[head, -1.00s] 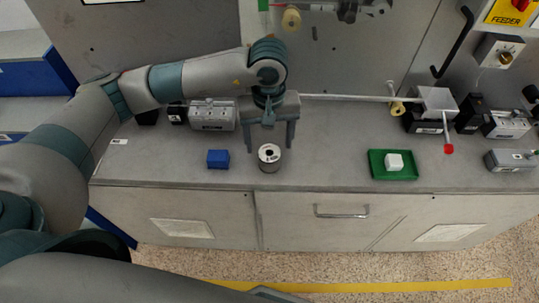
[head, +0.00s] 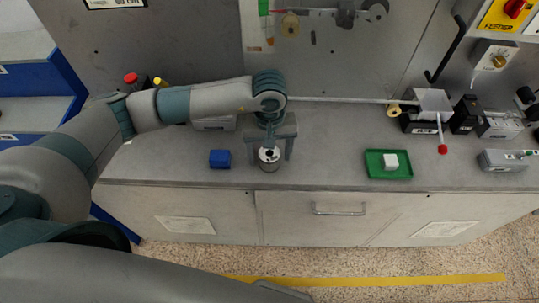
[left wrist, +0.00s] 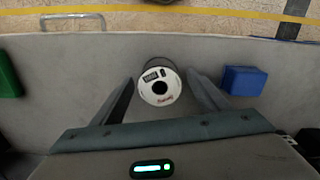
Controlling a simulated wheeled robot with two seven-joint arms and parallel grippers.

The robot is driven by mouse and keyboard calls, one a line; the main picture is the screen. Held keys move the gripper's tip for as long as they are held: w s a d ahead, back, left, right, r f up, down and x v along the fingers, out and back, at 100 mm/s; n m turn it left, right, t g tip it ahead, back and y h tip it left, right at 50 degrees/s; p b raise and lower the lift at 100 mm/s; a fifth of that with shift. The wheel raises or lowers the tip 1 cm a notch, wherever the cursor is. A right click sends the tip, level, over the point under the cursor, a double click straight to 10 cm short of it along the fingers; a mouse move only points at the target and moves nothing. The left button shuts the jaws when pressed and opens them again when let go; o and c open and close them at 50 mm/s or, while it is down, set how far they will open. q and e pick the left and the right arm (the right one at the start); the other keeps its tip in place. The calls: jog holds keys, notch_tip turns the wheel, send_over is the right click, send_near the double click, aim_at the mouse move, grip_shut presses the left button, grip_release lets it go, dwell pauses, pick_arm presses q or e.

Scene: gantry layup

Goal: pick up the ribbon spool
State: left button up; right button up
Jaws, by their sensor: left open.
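The ribbon spool (head: 269,161) stands upright on the grey bench top near its front edge. My left gripper (head: 270,157) is open, with one finger on each side of the spool in the head view. In the left wrist view the spool (left wrist: 159,86) lies between and slightly beyond the two fingertips (left wrist: 160,80), with gaps on both sides. I cannot tell the exact height of the fingertips. My right gripper is not in view.
A blue block (head: 220,159) sits left of the spool. A lever with a red knob (head: 442,149) and grey devices stand farther right. The bench between spool and tray is clear.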

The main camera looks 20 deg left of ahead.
pick_arm(q)
jog(key=shift+c, duration=0.6)
jog(key=c, duration=1.3)
jog(key=shift+c, duration=0.2)
jog(key=shift+r, duration=0.2)
jog(key=shift+w+r+b, duration=0.1)
jog(key=shift+r+b, duration=0.4)
jog(key=shift+b, duration=0.1)
notch_tip(320, 180, up, 2)
jog(key=shift+r+b, duration=0.1)
jog(key=shift+b, duration=0.6)
jog(key=s+d+r+b, duration=0.3)
jog(key=s+r, duration=0.4)
jog(key=s, duration=0.4)
jog(key=shift+s+d+r+b, duration=0.15)
jog(key=shift+s+r+b, duration=0.1)
jog(key=shift+b, duration=0.25)
